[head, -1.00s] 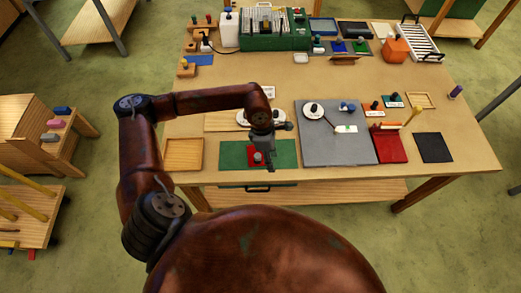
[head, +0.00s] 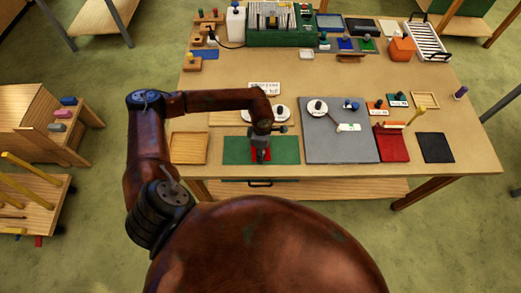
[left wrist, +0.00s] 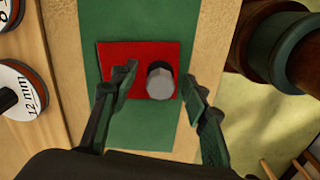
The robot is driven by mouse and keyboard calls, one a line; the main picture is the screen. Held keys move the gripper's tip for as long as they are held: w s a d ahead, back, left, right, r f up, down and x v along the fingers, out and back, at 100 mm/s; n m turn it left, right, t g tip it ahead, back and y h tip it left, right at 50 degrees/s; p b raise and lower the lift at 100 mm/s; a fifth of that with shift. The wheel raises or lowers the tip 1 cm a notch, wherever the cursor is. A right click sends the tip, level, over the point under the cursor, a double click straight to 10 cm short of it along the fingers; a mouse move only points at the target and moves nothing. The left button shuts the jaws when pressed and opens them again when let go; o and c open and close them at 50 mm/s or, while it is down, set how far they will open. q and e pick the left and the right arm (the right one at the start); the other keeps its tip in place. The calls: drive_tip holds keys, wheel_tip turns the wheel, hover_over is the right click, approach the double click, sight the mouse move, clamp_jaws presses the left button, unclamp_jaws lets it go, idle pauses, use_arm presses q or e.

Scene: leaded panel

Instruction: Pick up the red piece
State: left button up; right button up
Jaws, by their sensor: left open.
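The red piece (left wrist: 117,53) is a flat red rectangle with a grey, many-sided knob (left wrist: 160,82) standing on it. It lies on a green mat (left wrist: 143,130) in the left wrist view. In the head view the red piece (head: 267,155) is partly hidden by my left gripper (head: 261,156), which is above it. In the left wrist view my left gripper (left wrist: 163,84) is open, with one finger on each side of the knob. I cannot tell whether the fingers touch the piece. My right gripper is not in view.
A wooden tray (head: 188,148) lies left of the green mat. Round labelled weights (left wrist: 20,88) are close by in the left wrist view.

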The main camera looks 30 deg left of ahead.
use_arm(q)
drive_tip(key=shift+c, duration=0.5)
drive_tip(key=shift+r, duration=0.1)
clamp_jaws()
drive_tip(key=shift+r+b, duration=0.3)
drive_tip(key=shift+r, duration=0.2)
drive_tip(key=s+d+r+b, duration=0.3)
drive_tip(key=d+r, duration=0.9)
drive_tip(key=d, duration=0.1)
drive_tip(key=shift+s+d+b, duration=0.3)
drive_tip(key=shift+d+b, duration=0.05)
drive_tip(key=shift+b, duration=0.05)
